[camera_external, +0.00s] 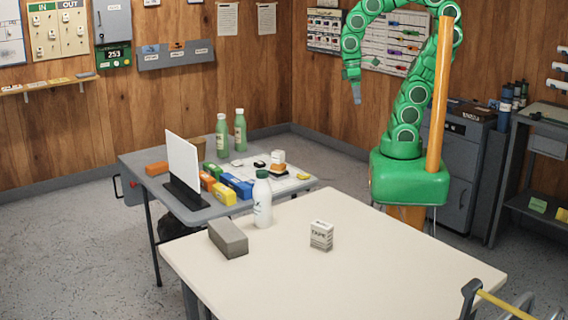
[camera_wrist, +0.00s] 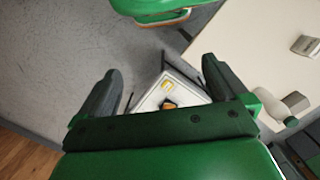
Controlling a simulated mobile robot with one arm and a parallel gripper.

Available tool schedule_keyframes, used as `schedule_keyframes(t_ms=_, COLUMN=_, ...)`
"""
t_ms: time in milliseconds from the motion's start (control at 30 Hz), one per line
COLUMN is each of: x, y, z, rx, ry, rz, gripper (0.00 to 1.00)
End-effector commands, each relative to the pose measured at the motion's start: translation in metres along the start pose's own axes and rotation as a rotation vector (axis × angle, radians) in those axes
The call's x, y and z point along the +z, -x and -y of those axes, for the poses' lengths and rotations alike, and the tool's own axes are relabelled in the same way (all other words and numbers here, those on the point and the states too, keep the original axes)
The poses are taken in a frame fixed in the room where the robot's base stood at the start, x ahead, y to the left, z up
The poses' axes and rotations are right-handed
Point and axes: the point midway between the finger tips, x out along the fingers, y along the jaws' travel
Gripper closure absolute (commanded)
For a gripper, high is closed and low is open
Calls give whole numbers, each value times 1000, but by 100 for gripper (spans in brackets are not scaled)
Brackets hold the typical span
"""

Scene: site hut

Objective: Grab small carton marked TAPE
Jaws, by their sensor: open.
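The small white carton marked TAPE (camera_external: 321,235) stands upright on the cream table (camera_external: 400,265), near the middle of its top. In the wrist view a small pale box, which looks like this carton (camera_wrist: 305,45), lies at the right edge, on the cream surface. My gripper (camera_external: 356,92) hangs high in the air, beyond the table and well apart from the carton. In the wrist view my gripper (camera_wrist: 163,78) has its two dark fingers spread wide with nothing held between them.
A grey block (camera_external: 229,239) and a white bottle with a green cap (camera_external: 262,200) stand left of the carton. The grey table (camera_external: 140,165) behind holds a white panel, colored blocks and green bottles. An orange post (camera_external: 439,100) stands beside my arm.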

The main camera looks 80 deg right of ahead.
Motion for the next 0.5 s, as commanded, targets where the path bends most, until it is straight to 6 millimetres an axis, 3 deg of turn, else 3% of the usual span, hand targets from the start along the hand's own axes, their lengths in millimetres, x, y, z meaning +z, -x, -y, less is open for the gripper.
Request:
schedule_keyframes(t_ms=300, x=16, y=-9, z=-6, rx=-3, ry=-22, rz=-7, gripper=0)
schedule_keyframes(t_ms=500, x=16, y=-9, z=-6, rx=-3, ry=-22, rz=-7, gripper=23)
